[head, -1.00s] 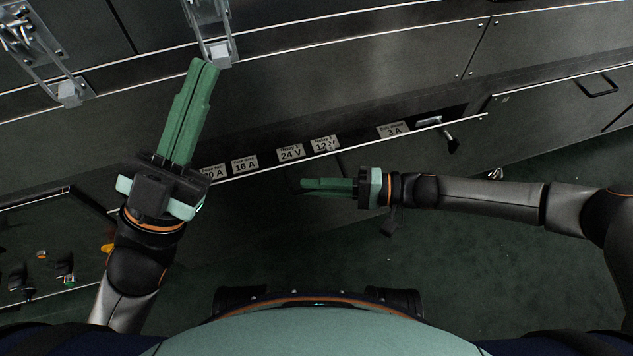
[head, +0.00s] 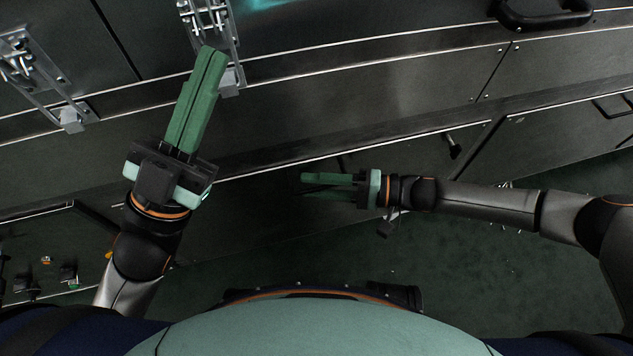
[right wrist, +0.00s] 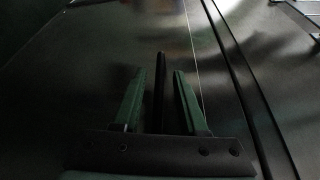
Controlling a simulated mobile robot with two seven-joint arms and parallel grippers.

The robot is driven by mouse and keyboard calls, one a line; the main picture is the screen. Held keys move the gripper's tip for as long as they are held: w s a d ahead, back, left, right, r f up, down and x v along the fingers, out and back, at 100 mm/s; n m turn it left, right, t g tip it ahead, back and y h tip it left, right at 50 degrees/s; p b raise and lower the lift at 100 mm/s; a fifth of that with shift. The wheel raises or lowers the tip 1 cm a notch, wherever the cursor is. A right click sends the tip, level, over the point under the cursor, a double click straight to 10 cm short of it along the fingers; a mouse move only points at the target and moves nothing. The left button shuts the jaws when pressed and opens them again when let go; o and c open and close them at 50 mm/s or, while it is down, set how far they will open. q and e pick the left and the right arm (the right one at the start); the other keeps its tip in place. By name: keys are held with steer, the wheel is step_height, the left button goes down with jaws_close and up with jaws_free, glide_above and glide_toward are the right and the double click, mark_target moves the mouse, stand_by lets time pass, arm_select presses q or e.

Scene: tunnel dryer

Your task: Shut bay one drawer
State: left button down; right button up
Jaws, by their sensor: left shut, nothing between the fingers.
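The drawer (head: 270,190) is the dark front with a bright top edge below the dryer's wall in the head view. Its inside and labels do not show, and its top edge lies close under the wall. My right gripper (head: 303,186) is in front of it with its fingers apart. In the right wrist view a thin dark bar (right wrist: 160,100) stands between the open fingers (right wrist: 159,72); I cannot tell if they touch it. My left gripper (head: 214,52) is shut and empty, its tips beside a metal latch (head: 229,82).
Another latch (head: 70,118) is on the wall at the left. A black handle (head: 545,14) is at the top right. An open compartment with small parts (head: 68,272) is at the lower left.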

steer(key=shift+s, duration=0.1)
steer(key=d+r+p, duration=0.1)
steer(key=d+p, duration=0.2)
steer(key=d, duration=0.9)
steer(key=shift+s+d, duration=0.25)
steer(key=shift+s, duration=0.15)
steer(key=shift+s+a, duration=0.1)
